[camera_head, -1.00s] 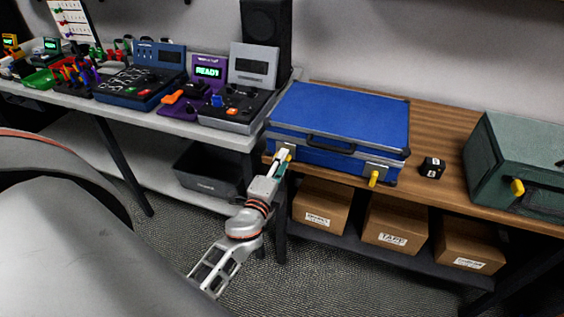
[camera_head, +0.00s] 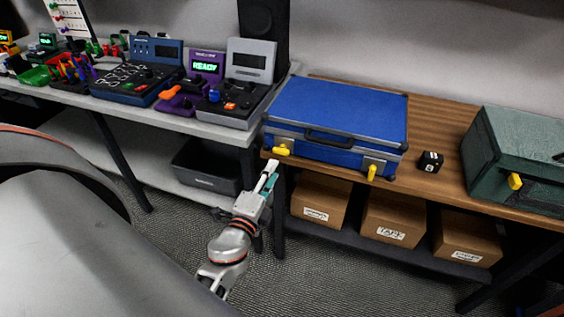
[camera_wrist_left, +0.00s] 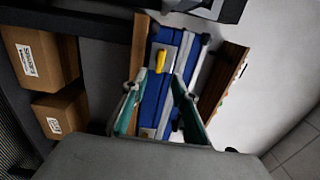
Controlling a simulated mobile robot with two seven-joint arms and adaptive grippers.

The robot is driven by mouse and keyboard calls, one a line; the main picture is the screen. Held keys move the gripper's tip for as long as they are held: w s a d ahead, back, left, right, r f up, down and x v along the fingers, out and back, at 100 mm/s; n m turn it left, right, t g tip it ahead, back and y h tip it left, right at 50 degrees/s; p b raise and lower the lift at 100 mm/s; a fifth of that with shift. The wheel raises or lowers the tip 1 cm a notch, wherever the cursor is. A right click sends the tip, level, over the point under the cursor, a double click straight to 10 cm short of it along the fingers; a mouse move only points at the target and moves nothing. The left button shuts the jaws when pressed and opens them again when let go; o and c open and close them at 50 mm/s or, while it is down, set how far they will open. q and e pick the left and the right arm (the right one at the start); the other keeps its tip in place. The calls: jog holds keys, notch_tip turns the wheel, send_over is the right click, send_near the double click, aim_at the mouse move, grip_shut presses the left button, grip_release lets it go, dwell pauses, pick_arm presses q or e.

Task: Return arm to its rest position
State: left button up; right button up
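My left gripper (camera_head: 268,172) is in front of the wooden table's edge, below and apart from the left yellow latch (camera_head: 281,149) of the blue case (camera_head: 340,108). In the left wrist view its two teal-lined fingers (camera_wrist_left: 157,92) stand apart with nothing between them, the blue case (camera_wrist_left: 152,102) showing beyond. The case is closed and lies flat on the table. Its left latch lies sideways; its right latch (camera_head: 371,172) points down. A yellow latch also shows in the wrist view (camera_wrist_left: 160,60). My right gripper is not in view.
Right of the case are a black cube (camera_head: 430,162) and a green case (camera_head: 517,160). Cardboard boxes (camera_head: 393,218) sit on the shelf below. The grey bench (camera_head: 215,127) at left holds consoles, with a dark bin (camera_head: 207,167) beneath. Open floor lies in front.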

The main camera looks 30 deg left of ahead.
pick_arm(q)
jog(key=s+d+f+n+g+h, duration=0.3)
jog(key=s+d+f+n, duration=0.2)
jog(key=f, duration=0.5)
jog(key=s+d+f+n+g+h, duration=0.3)
jog(key=s+d+f+n, duration=0.3)
jog(key=s+d+f, duration=0.3)
jog(key=shift+s+d+f+g+h, duration=0.25)
jog(key=shift+s+f+g, duration=0.35)
jog(key=shift+s, duration=0.55)
jog(key=shift+a, duration=0.1)
